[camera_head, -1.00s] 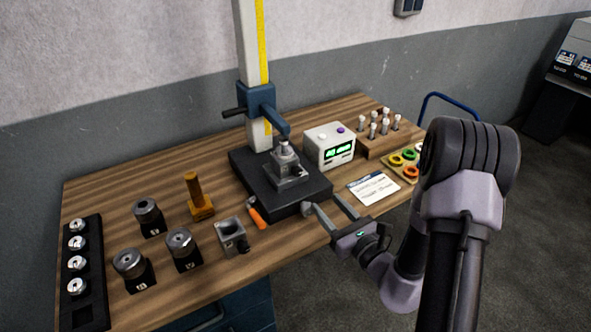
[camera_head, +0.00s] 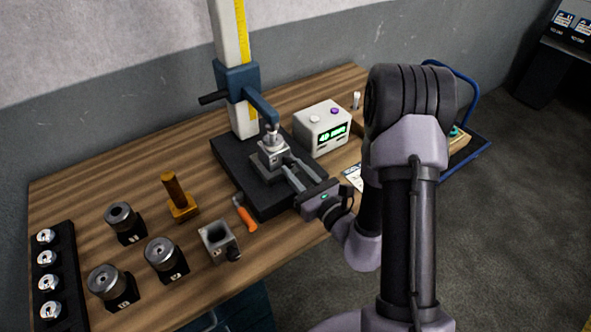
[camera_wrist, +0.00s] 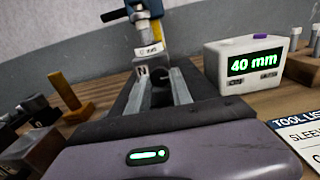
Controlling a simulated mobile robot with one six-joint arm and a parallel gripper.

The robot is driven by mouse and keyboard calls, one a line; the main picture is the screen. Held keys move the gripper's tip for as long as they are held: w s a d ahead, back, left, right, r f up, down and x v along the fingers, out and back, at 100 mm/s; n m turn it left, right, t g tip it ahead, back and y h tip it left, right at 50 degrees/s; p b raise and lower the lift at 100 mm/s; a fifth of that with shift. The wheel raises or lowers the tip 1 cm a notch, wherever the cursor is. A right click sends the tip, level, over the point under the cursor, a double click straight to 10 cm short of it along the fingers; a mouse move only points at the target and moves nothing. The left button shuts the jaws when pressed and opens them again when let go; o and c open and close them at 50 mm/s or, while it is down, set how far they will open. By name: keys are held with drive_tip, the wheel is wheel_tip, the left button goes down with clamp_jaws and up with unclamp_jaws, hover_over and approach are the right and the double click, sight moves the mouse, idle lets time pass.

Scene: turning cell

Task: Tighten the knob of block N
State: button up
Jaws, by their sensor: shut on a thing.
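Block N (camera_head: 272,160) is a grey metal block on the dark base of the stand. A silver piece stands on top of it, under the blue arm of the stand. In the wrist view, block N (camera_wrist: 142,72) shows its letter N, and its dark knob (camera_wrist: 161,77) is on the side towards me. My gripper (camera_head: 290,168) reaches in from the right at the block's side. In the wrist view, my gripper (camera_wrist: 162,88) has its fingers on either side of the knob, shut on it. The fingers hide much of the knob.
The stand's blue arm (camera_head: 258,104) is just above block N. A display box (camera_head: 322,128) reading 40 mm stands right of it. An orange-handled tool (camera_head: 245,215), a brass post (camera_head: 176,195), another grey block (camera_head: 218,241) and several round pieces are to the left.

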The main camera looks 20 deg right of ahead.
clamp_jaws()
drive_tip(key=m+p, duration=0.2)
drive_tip(key=m, duration=0.1)
drive_tip(key=shift+r+m, duration=0.15)
drive_tip(key=shift+m, duration=0.25)
drive_tip(key=m+p, duration=0.2)
drive_tip(key=m, duration=0.2)
drive_tip(key=shift+m+p, duration=0.4)
drive_tip(key=m+p, duration=0.3)
drive_tip(key=m, duration=0.1)
drive_tip(key=shift+r, duration=0.1)
drive_tip(key=m+p, duration=0.2)
drive_tip(key=m, duration=0.3)
drive_tip(key=shift+p, duration=0.4)
